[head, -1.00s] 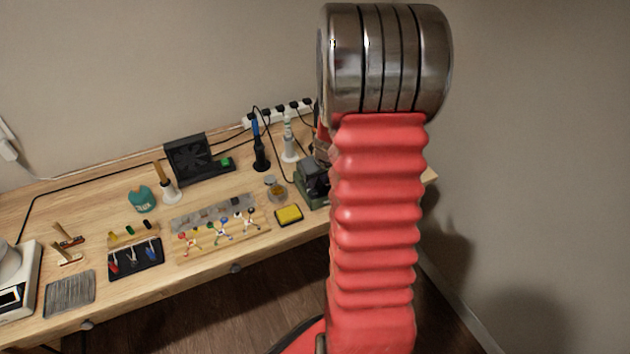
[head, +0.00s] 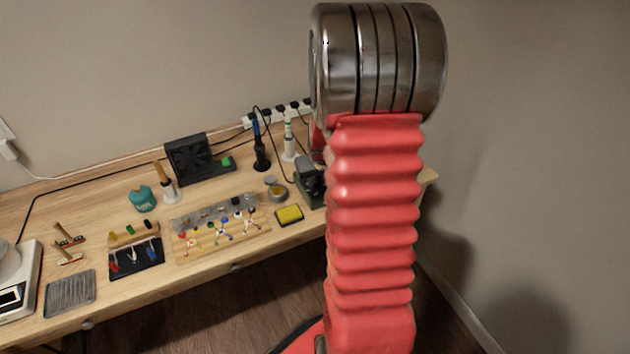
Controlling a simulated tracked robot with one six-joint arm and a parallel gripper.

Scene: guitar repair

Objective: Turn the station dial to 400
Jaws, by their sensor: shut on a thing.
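A dark green box-like unit (head: 312,196), which looks like the station, stands near the right end of the workbench (head: 90,200). Its right side is hidden behind my red-sleeved arm. I cannot make out its dial or any number on it. My gripper is not seen; my arm's metal joint and red sleeve block the view there. A blue-handled iron (head: 260,145) and a white-handled iron (head: 289,140) stand upright in holders behind the unit.
A yellow sponge (head: 289,215) and a small round tin (head: 276,188) lie left of the unit. A power strip (head: 290,110) runs along the wall.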

